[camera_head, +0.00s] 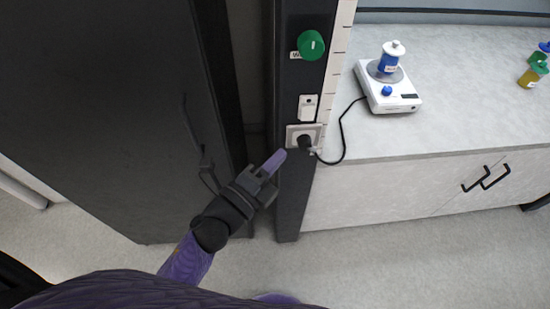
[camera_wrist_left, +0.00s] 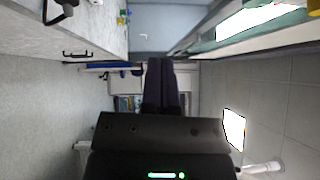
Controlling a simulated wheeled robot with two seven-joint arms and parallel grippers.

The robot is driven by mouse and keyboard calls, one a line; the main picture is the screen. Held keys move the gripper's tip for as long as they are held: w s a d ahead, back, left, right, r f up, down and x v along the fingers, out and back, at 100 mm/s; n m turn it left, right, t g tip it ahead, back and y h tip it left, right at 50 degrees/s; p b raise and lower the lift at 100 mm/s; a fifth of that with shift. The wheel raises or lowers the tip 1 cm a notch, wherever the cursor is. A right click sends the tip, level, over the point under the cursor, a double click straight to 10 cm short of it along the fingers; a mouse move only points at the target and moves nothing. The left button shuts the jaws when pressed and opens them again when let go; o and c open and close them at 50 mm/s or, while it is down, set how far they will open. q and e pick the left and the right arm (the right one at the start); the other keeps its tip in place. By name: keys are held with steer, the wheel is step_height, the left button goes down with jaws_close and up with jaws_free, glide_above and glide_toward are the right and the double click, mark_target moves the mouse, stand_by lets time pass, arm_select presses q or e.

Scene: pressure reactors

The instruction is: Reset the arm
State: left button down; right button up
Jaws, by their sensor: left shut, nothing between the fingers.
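My left gripper (camera_head: 268,165) shows in the head view, in front of the dark upright post, just below and left of the wall socket (camera_head: 297,136). Its fingers are together and hold nothing. In the left wrist view my left gripper (camera_wrist_left: 166,66) points away from the camera with its two dark fingers side by side, nothing between them. Whether the fingertips touch the post cannot be told. My right gripper is in neither view.
A dark cabinet (camera_head: 100,100) stands close on the left. The post (camera_head: 290,195) carries a green round knob (camera_head: 311,45) and a white switch (camera_head: 308,107). A hotplate stirrer (camera_head: 388,92) with a blue-white bottle (camera_head: 390,58) stands on the counter (camera_head: 455,125). Drawer handles (camera_head: 485,178) jut below.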

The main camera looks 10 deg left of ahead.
arm_select(q)
steer(key=shift+s, duration=0.2)
steer(key=s+a+f+n+g+y+b, duration=0.25)
steer(key=s+f+n, duration=0.2)
steer(key=f, duration=0.65)
steer(key=s+a+f+n+g+y+b, duration=0.25)
steer(key=f+n, duration=0.25)
steer(key=f, duration=0.7)
steer(key=s+a+f+n+g+y+b, duration=0.2)
steer(key=s+f+n+g+b, duration=0.15)
steer(key=f, duration=0.75)
steer(key=s+a+f+n+g+y+b, duration=0.1)
steer(key=s+a+f+n+g+b, duration=0.1)
steer(key=s+f+n+g, duration=0.2)
steer(key=s+a+f+n+g+b, duration=0.2)
steer(key=s+f+n+g, duration=0.2)
steer(key=s+f, duration=0.6)
steer(key=s, duration=0.7)
steer(key=shift+n+y, duration=0.4)
